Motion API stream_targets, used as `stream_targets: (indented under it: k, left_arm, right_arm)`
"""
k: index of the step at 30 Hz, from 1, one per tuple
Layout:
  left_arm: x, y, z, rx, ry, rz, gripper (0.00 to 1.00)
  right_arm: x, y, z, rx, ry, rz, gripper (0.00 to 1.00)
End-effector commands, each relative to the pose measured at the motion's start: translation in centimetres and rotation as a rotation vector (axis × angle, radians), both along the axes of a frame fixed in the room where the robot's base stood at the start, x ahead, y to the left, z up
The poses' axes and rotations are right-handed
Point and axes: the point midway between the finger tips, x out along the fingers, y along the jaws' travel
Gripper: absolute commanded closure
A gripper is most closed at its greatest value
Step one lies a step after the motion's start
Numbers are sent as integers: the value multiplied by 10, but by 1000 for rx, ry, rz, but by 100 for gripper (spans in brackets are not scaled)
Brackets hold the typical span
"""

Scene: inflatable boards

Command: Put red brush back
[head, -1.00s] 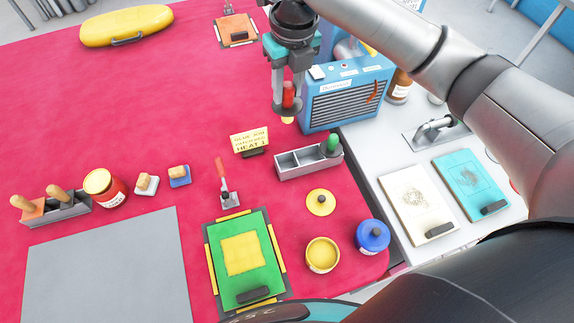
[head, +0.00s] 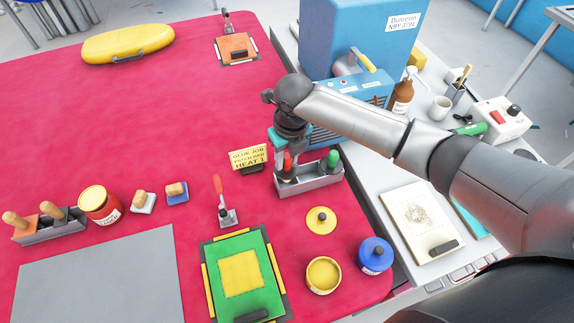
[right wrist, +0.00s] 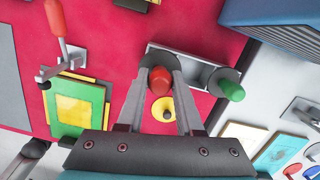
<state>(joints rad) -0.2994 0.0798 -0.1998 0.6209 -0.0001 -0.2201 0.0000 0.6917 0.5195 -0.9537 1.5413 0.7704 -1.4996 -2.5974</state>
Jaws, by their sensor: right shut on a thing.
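The red brush (head: 288,161) is between the fingers of my right gripper (head: 287,170), which is shut on its handle. It is roughly upright over the left compartment of the grey two-part holder (head: 318,185). The green brush (head: 333,159) stands in the right compartment. In the right wrist view, the red brush (right wrist: 160,80) shows between the fingertips, with the green brush (right wrist: 230,89) to its right. The red brush's lower end is hidden, so I cannot tell whether it rests on the holder's floor. My left gripper is not in view.
A yellow sign (head: 248,158) stands left of the holder, and a blue heater-like box (head: 365,88) stands close behind. A yellow lid (head: 321,220), open yellow tin (head: 323,275) and blue tin (head: 375,255) are in front. The red table's middle is clear.

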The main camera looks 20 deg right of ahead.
Motion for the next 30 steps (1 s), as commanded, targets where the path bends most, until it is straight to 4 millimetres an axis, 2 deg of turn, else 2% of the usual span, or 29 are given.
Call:
stream_targets:
  k: [3, 6, 14, 23, 24, 30]
  left_arm:
    - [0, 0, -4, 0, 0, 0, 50]
    - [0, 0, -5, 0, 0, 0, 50]
    - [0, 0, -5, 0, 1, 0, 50]
    - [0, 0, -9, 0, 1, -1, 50]
    - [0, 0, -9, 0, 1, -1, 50]
    - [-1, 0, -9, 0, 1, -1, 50]
  right_arm:
    - [-1, 0, -22, -1, 4, 0, 100]
    - [-1, 0, -32, 0, 2, 0, 100]
    - [0, 0, -31, 0, 1, 1, 100]
    - [0, 0, -41, -1, 2, 0, 100]
    - [0, 0, -41, -1, 2, 0, 63]
    - [-1, 0, -40, 0, 1, 0, 40]
